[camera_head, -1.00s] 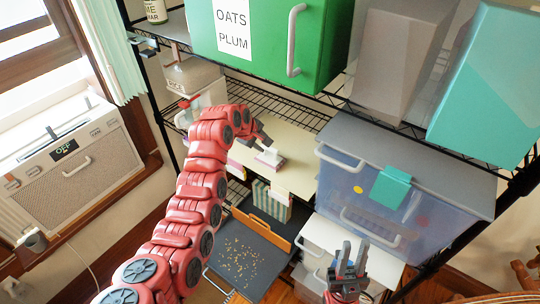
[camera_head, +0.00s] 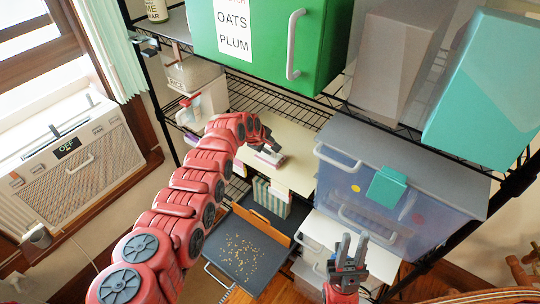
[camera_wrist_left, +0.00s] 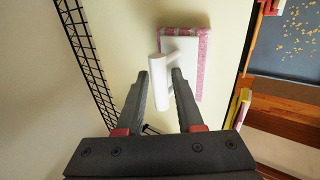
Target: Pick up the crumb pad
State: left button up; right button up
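The crumb pad (camera_head: 270,157) appears to be the small white block with a pink edge and a white handle, lying on a cream surface on the shelf rack. In the left wrist view the pad (camera_wrist_left: 194,76) lies just beyond the fingertips, with its white handle (camera_wrist_left: 158,76) reaching toward the gap between them. My left gripper (camera_head: 263,146) is at the pad; its fingers (camera_wrist_left: 165,76) are open on either side of the handle, and contact cannot be told. My right gripper (camera_head: 350,246) is open and empty, in front of the clear bin.
A dark tray with crumbs (camera_head: 243,248) lies below the cream surface (camera_head: 290,148), with a striped box (camera_head: 272,199) beside it. A clear bin with a grey lid (camera_head: 395,168) stands to the right. The black wire rack (camera_wrist_left: 83,45) runs close by the left gripper.

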pick_arm(q)
grip_shut()
dwell(0.6)
